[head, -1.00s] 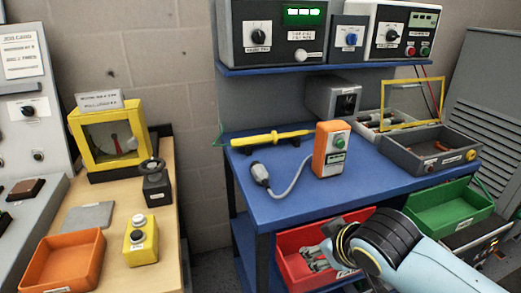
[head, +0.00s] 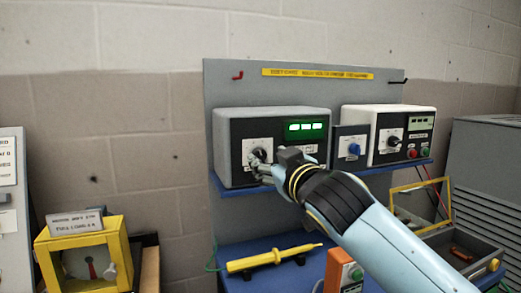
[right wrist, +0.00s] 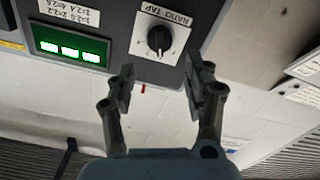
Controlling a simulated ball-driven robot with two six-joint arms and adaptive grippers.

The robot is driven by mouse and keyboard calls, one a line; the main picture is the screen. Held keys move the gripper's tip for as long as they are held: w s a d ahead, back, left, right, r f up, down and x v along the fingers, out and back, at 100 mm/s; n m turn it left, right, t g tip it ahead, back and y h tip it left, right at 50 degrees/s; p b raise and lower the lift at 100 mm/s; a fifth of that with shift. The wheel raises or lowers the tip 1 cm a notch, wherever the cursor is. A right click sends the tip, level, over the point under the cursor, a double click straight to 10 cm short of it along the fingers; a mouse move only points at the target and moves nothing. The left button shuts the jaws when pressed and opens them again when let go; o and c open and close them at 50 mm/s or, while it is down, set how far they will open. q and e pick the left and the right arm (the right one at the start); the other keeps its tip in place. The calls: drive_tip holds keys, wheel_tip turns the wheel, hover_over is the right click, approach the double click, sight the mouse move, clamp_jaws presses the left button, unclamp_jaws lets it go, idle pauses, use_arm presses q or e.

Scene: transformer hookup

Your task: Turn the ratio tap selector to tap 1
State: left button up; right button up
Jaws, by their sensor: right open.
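The ratio tap selector is a black knob on a white plate on the front of the left grey-and-black instrument (head: 232,131). The knob (head: 257,155) is partly covered by my right gripper in the head view. In the right wrist view the knob (right wrist: 159,39) shows clearly, upside down, under the label "RATIO TAP"; its light pointer mark is visible, but I cannot read the tap numbers. My right gripper (head: 268,168) is open and empty in front of the knob. In the right wrist view its fingertips (right wrist: 159,72) stand apart, short of the knob, not touching it. My left gripper is not in view.
A lit green display (head: 306,126) is on the same instrument. A small box with a blue knob (head: 352,149) and a white-fronted unit (head: 405,135) stand to its right on the blue shelf. A yellow probe (head: 274,258) lies on the bench below.

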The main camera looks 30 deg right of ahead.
sight(261, 153)
drive_tip(key=x, duration=0.4)
drive_tip(key=shift+w+d+p, duration=0.15)
drive_tip(key=shift+w+p, duration=0.25)
drive_tip(key=shift+w+d, duration=0.1)
drive_tip(key=shift+w, duration=0.45)
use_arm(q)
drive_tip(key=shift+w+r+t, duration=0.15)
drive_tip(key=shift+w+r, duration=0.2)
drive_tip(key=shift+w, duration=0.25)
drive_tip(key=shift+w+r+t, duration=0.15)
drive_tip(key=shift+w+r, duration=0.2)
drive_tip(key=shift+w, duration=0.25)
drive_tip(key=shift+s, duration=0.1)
use_arm(e)
drive_tip(key=c, duration=0.4)
drive_tip(key=shift+s, duration=0.1)
drive_tip(key=c, duration=0.6)
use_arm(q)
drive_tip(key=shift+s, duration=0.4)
use_arm(e)
drive_tip(key=shift+c, duration=0.2)
